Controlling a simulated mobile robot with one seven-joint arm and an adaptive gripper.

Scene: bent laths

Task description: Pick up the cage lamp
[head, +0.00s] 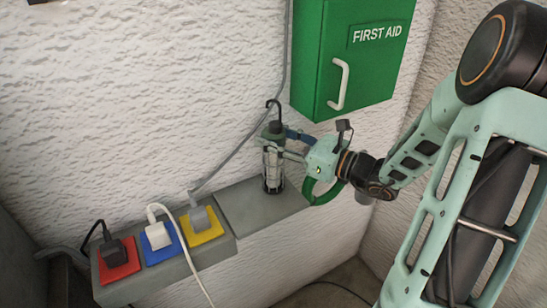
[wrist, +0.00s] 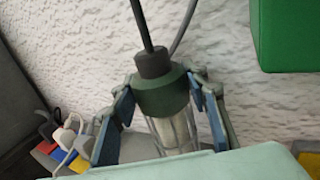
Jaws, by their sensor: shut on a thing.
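The cage lamp (head: 273,165) stands upright on a grey ledge, with a green collar, a wire cage and a dark hook on top. In the wrist view the lamp (wrist: 163,97) sits between the two blue-padded fingers. My gripper (head: 281,144) reaches in from the right and is shut on the lamp near its green collar. The wrist view shows my gripper (wrist: 160,115) with a finger on each side of the lamp. The lower cage is hidden there by the pale green body of my gripper.
The grey ledge (head: 240,208) runs along the white wall. Red (head: 118,268), blue (head: 163,250) and yellow (head: 208,233) sockets with plugs and cables are to the left. A green first aid box (head: 318,60) hangs above right. A grey cable (head: 250,137) runs down the wall behind the lamp.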

